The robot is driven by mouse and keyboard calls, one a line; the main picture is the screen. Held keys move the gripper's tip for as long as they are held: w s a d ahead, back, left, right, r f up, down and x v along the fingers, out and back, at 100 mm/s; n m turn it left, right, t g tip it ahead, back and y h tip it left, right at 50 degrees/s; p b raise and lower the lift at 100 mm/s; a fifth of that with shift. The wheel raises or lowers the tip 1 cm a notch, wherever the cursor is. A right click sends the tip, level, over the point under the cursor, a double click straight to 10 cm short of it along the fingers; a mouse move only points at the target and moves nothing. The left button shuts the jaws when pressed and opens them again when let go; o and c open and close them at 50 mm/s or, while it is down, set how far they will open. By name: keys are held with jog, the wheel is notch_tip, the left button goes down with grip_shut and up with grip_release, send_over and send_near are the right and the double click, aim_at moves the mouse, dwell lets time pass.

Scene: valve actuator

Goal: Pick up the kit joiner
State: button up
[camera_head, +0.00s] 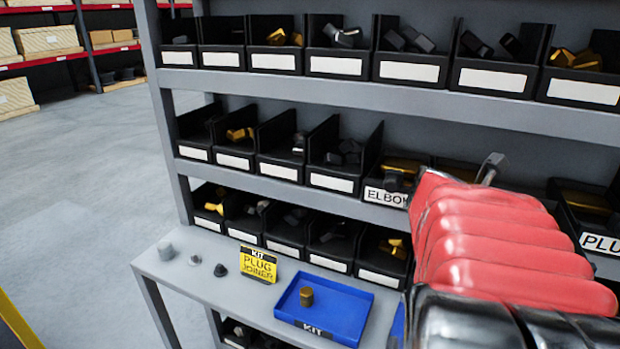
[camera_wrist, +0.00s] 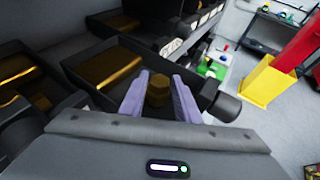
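A small brass piece (camera_head: 306,296) stands upright in the blue kit tray (camera_head: 361,314) on the lower ledge. A yellow sign reading "KIT PLUG JOINER" (camera_head: 258,264) stands left of the tray. In the wrist view, the two pale purple fingers of my gripper (camera_wrist: 160,76) stand apart with a brass piece (camera_wrist: 157,91) showing between them. I cannot tell whether they touch it or it lies beyond them. My red-sleeved arm fills the right of the head view and hides the gripper's fingers there.
Rows of black bins with dark and brass fittings fill the shelves, including an ELBOW bin (camera_head: 387,193) and a PLUG bin (camera_head: 600,242). Several small grey and dark parts stand left of the sign. A dark bin with brass fittings (camera_wrist: 105,65) lies close left of the fingers.

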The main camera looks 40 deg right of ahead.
jog(key=shift+f, duration=0.1)
grip_shut()
notch_tip(320, 180, up, 10)
dwell(0.7)
dwell(0.4)
